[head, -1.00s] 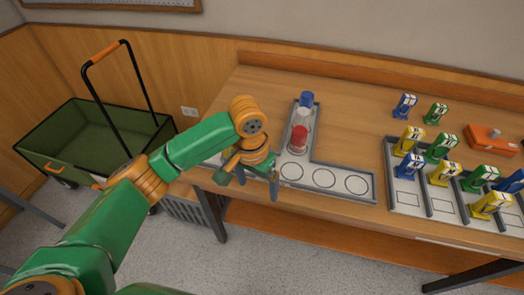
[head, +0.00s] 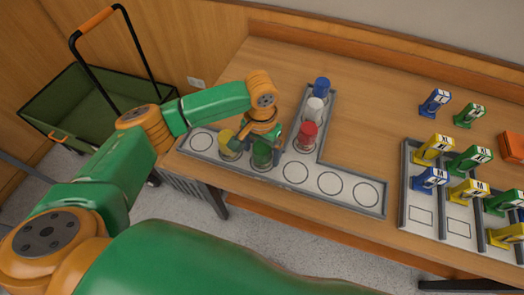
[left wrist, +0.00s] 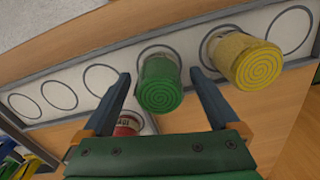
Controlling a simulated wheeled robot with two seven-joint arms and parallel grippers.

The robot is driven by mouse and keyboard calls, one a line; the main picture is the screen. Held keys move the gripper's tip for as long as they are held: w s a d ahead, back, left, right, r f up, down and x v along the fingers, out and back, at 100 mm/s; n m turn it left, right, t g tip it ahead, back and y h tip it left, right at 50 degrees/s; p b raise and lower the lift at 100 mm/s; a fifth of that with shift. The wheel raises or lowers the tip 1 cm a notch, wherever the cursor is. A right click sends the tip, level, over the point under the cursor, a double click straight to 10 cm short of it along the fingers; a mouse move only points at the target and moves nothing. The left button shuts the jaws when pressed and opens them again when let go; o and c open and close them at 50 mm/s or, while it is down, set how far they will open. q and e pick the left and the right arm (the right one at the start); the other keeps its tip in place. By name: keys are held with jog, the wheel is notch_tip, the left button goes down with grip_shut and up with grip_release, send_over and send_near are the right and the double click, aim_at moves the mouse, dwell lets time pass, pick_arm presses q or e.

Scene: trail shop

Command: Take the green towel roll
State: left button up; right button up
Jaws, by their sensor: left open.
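The green towel roll (head: 261,155) stands on a circle of the L-shaped tray (head: 379,197). In the left wrist view its spiral end (left wrist: 160,96) faces the camera, between and beyond the two fingers. My left gripper (head: 262,143) is at the green roll, open, with its fingers (left wrist: 158,84) on either side of it and gaps showing. The yellow roll (head: 230,144) stands just left of it and also shows in the left wrist view (left wrist: 243,61), just outside one finger. My right gripper is not in view.
A red roll (head: 307,134), a white roll (head: 314,110) and a blue roll (head: 321,88) line the tray's other arm. Several circles are empty. Yellow, green and blue packs stand at right, some in a divided tray (head: 403,207). A green cart (head: 52,112) stands left.

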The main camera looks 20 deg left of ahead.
pick_arm(q)
jog(key=shift+w+f, duration=0.1)
jog(key=shift+w, duration=0.05)
grip_shut()
